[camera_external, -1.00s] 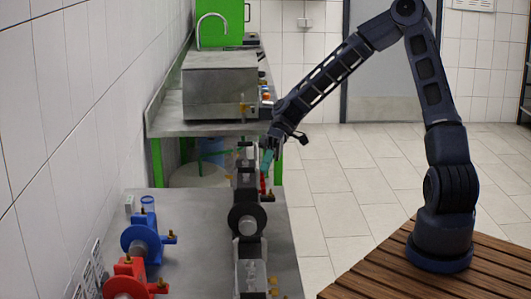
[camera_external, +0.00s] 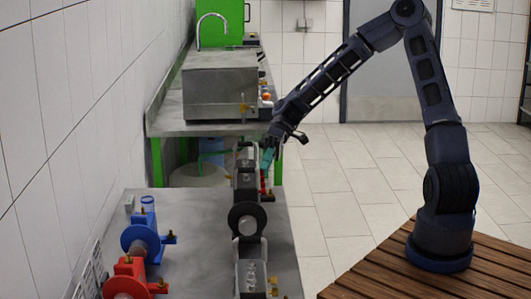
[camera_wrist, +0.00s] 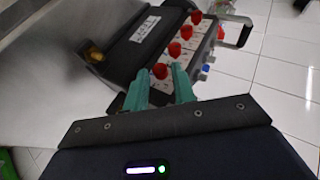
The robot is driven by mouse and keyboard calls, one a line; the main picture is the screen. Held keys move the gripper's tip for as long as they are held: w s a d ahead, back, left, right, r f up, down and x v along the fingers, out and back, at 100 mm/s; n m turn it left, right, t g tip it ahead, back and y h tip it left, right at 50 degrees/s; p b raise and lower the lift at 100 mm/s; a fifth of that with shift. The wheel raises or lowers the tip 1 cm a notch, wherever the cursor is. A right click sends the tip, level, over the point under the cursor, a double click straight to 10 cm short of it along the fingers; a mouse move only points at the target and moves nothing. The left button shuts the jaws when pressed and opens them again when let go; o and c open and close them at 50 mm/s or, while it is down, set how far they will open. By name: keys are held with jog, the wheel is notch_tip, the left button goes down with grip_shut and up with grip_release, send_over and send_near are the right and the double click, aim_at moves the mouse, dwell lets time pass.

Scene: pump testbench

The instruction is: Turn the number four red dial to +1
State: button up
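Several red dials stand in a row on a dark control box. In the wrist view, the nearest red dial (camera_wrist: 160,72) shows between the teal fingertips of my gripper (camera_wrist: 161,74), which are apart with a gap on each side. The other dials (camera_wrist: 174,49) lie farther along the row. The labels are too small to read, so I cannot tell the dial numbers. In the external view, my gripper (camera_external: 266,163) points down at the far end of the bench, and the dials there are mostly hidden or tiny.
A dark box with a white label (camera_wrist: 145,29) and a brass fitting (camera_wrist: 93,54) stands left of the dials. A black handle (camera_wrist: 235,30) sticks out at the right. Blue and red pumps (camera_external: 140,240) stand on the near bench. Open tiled floor lies to the right.

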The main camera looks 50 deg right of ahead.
jog(key=v, duration=1)
jog(key=shift+d, duration=0.3)
jog(key=s+d+r+m+t+h, duration=0.2)
jog(key=s+r, duration=0.3)
jog(key=s, duration=0.5)
jog(key=s+d+r+m+t+h, duration=0.1)
jog(key=s+r+h, duration=0.4)
jog(key=s, duration=0.6)
jog(key=s+d+r+m+t+h, duration=0.2)
jog(key=s+r+t, duration=0.3)
jog(key=s, duration=0.6)
jog(key=shift+d+r+m+h, duration=0.35)
jog(key=shift+r+m+h, duration=0.05)
jog(key=shift+m+h, duration=0.45)
